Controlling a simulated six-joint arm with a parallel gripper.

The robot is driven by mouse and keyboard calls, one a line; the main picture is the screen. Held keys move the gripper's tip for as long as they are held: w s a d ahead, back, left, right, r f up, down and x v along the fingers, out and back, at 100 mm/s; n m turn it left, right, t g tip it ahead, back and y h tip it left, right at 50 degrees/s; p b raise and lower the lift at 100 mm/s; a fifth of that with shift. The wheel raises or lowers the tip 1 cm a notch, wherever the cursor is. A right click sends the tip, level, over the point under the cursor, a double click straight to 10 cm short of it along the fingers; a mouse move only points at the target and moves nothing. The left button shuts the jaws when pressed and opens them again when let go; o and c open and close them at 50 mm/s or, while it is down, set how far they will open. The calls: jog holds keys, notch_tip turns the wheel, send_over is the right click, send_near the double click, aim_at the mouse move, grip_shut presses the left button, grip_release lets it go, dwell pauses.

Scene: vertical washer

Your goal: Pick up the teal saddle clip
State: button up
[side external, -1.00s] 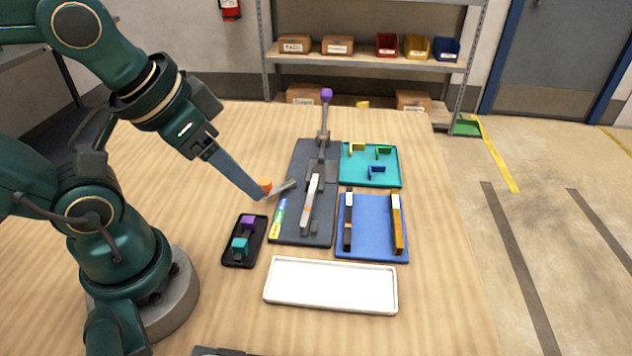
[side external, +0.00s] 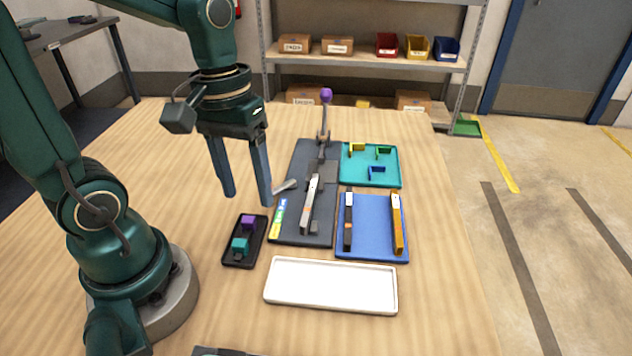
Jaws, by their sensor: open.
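The teal saddle clip (side external: 239,244) sits in the near half of a small black tray (side external: 229,262). A purple clip (side external: 249,221) sits in the same tray, just behind it. My gripper (side external: 247,200) points down with its two long fingers spread apart and nothing between them. Its fingertips appear above and behind the tray, apart from both clips.
Right of the tray is a dark fixture plate (side external: 290,232) with a purple-knobbed lever (side external: 326,97). A teal tray (side external: 396,178) with several small clips, a blue tray (side external: 372,225) with two bars, and an empty white tray (side external: 330,285) stand nearby.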

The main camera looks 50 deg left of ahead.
aim_at(239, 242)
jog(key=f+n+g, duration=0.1)
jog(key=a+f+n+g+h, duration=0.1)
jog(key=f, duration=0.1)
jog(key=a+f+n+g, duration=0.1)
jog(key=shift+s+a+f+h, duration=0.15)
jog(key=shift+s+f+h, duration=0.05)
jog(key=shift+f+h, duration=0.2)
jog(key=shift+s+a+f, duration=0.1)
jog(key=shift+s+f, duration=0.15)
jog(key=shift+f, duration=0.15)
jog(key=shift+x, duration=2.4)
grip_shut()
